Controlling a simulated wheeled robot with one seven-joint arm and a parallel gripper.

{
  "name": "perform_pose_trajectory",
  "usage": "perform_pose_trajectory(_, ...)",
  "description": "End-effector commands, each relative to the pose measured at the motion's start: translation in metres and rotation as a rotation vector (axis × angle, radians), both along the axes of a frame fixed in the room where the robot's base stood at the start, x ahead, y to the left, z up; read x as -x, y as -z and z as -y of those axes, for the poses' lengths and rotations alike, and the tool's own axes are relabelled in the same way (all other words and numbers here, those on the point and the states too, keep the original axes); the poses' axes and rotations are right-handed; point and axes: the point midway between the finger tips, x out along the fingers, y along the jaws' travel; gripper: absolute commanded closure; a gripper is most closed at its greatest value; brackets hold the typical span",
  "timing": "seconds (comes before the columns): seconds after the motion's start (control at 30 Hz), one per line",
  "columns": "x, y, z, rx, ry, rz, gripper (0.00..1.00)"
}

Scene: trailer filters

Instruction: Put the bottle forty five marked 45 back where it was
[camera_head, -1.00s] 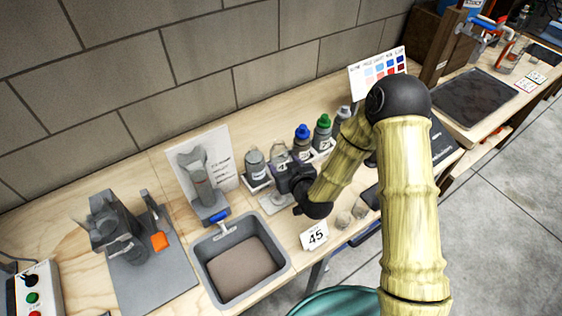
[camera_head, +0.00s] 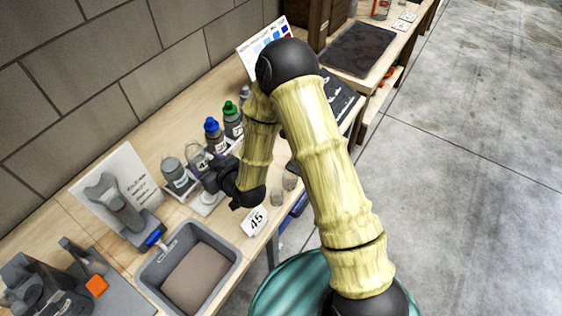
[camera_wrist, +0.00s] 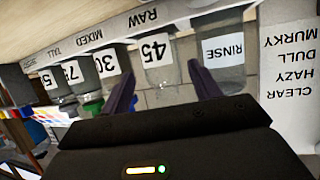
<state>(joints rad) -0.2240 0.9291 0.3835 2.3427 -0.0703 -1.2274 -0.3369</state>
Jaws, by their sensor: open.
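In the head view the bottle (camera_head: 198,158) is partly hidden behind my gripper. My gripper (camera_wrist: 164,88) is open, with one dark finger on either side of the bottle's lower picture area; I cannot tell whether they touch it. In the head view my gripper (camera_head: 213,178) is low beside the bottle row.
The RINSE bottle (camera_wrist: 222,50) and bottle 30 (camera_wrist: 108,62) stand close on either side. Blue-capped (camera_head: 214,134) and green-capped (camera_head: 232,119) bottles continue the row. A grey basin (camera_head: 160,262) is at the front left. Small clear cups (camera_head: 290,180) stand right of my gripper.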

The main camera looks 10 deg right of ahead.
Motion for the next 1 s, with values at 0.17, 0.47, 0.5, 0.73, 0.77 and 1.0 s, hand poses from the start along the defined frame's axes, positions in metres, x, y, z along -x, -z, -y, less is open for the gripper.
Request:
perform_pose_trajectory(0.17,-0.004,-0.006,0.013,0.033,0.008,-0.027,0.38)
perform_pose_trajectory(0.47,-0.004,-0.037,0.104,0.216,0.125,-0.254,0.38)
perform_pose_trajectory(0.5,-0.001,-0.042,0.119,0.238,0.152,-0.294,0.38)
perform_pose_trajectory(0.73,0.041,-0.076,0.207,0.324,0.338,-0.535,0.38)
perform_pose_trajectory(0.77,0.048,-0.081,0.217,0.329,0.366,-0.568,0.38)
perform_pose_trajectory(1.0,0.122,-0.115,0.281,0.326,0.567,-0.824,0.38)
